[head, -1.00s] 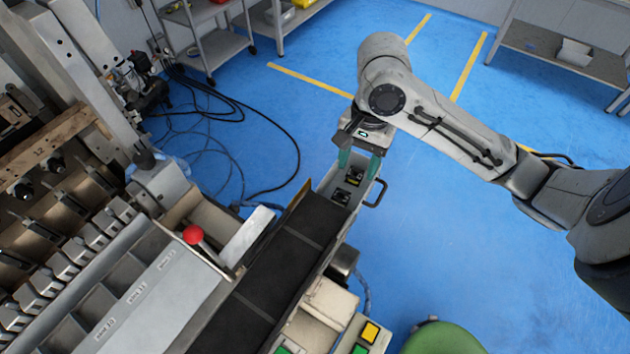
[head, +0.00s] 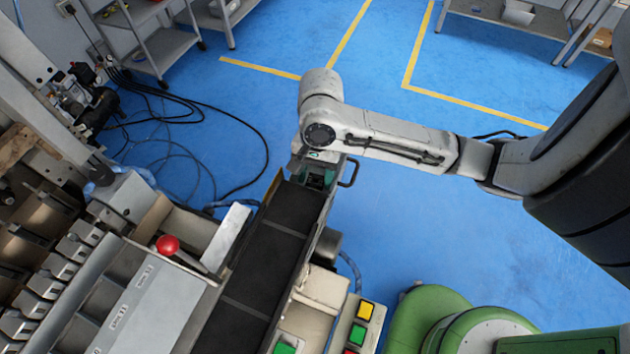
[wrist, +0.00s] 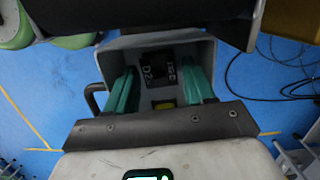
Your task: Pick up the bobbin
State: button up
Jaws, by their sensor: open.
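A black bobbin (wrist: 157,70) with white lettering lies in a grey bin (wrist: 208,48) at the end of the conveyor, in the wrist view. A small yellow patch (wrist: 165,104) shows nearer, low between the fingers; I cannot tell whether it belongs to a second bobbin. My gripper (wrist: 160,88) is open, its two teal fingers reaching down into the bin on either side of the bobbin's line. No contact with the bobbin shows. In the head view, my gripper (head: 318,178) is at the bin's far end, and my arm hides the bobbin.
A black conveyor belt (head: 263,258) leads to the bin. The bin has a dark side handle (head: 350,172). A red-knobbed lever (head: 168,244) and winder stand left. Buttons (head: 358,330) are at the front. Cables (head: 225,105) lie on the blue floor; right of the bin is open floor.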

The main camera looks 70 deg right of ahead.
jog(key=shift+f, duration=0.35)
jog(key=shift+c, duration=0.2)
jog(key=c, duration=0.8)
notch_tip(320, 180, up, 10)
jog(key=shift+p, duration=0.6)
